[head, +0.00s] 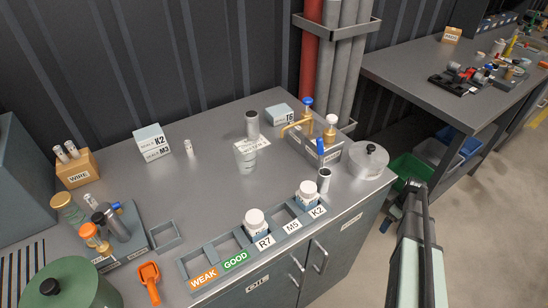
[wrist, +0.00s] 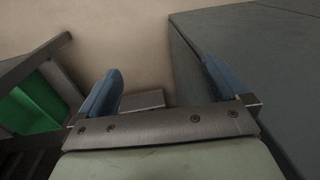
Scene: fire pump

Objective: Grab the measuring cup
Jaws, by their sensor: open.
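A small clear cup (head: 246,158), which looks like the measuring cup, stands upright near the middle of the grey workbench (head: 205,185). A white label card (head: 256,143) and a dark-capped cylinder (head: 252,123) are right behind it. Any markings on the cup are too small to read. My gripper (head: 391,218) is beyond the bench's right side, far to the right of the cup and low beside the cabinet. In the wrist view its blue fingers (wrist: 162,88) are spread apart with nothing between them. The cup does not show in the wrist view.
A divided tray (head: 238,252) with white-capped bottles lines the bench's front edge. An orange scoop (head: 149,282) lies front left.

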